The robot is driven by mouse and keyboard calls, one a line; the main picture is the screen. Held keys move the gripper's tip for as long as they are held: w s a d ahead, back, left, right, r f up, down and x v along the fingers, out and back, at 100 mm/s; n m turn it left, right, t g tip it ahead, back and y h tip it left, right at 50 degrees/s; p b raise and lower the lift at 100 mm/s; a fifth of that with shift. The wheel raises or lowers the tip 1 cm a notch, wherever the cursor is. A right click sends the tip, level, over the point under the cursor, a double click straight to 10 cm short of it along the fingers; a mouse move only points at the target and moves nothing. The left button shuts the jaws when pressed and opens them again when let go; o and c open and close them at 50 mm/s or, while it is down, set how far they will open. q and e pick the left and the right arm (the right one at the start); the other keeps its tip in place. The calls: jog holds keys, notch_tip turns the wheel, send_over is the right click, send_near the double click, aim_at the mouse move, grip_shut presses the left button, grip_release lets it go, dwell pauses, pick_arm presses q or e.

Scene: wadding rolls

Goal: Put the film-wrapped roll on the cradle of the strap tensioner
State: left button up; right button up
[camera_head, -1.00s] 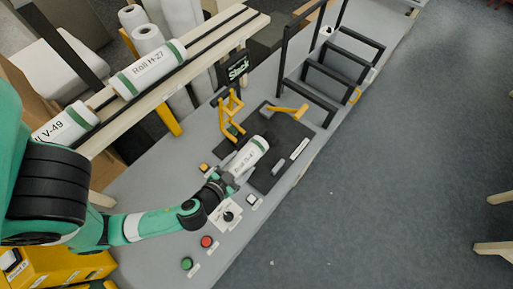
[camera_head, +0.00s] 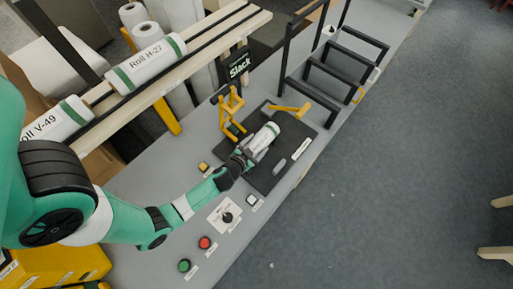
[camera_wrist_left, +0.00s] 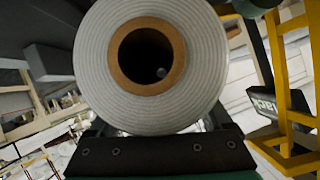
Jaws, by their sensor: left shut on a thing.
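The roll (camera_head: 264,137), white with a green band, is held in my left gripper (camera_head: 250,152) above the black plate of the tensioner. In the left wrist view, the roll's end (camera_wrist_left: 95,50) shows a brown hollow core. The jaws are shut on the roll. A yellow frame (camera_head: 228,112) stands to the left of the roll and a yellow arm (camera_head: 290,109) lies to its upper right. The yellow frame also shows in the left wrist view (camera_wrist_left: 283,75). A sign (camera_head: 239,67) reads "Slack". I cannot tell whether the roll touches the cradle.
Rolls H-27 (camera_head: 146,64) and V-49 (camera_head: 57,122) lie on a wooden rack at the upper left. A black stepped frame (camera_head: 330,70) stands beyond the plate. Red (camera_head: 205,243) and green (camera_head: 184,265) buttons and a dial (camera_head: 227,217) sit on the near bench.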

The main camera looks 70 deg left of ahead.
pick_arm(q)
jog(key=shift+f, duration=0.9)
jog(key=shift+r, duration=0.15)
jog(key=o, duration=1.3)
jog(key=shift+s, duration=0.1)
pick_arm(e)
jog(key=shift+f, duration=0.5)
pick_arm(q)
jog(key=shift+d, duration=0.1)
jog(key=shift+s+d+r, duration=0.2)
jog(key=shift+s, duration=0.1)
jog(key=v, duration=1.1)
pick_arm(e)
jog(key=shift+f, duration=0.2)
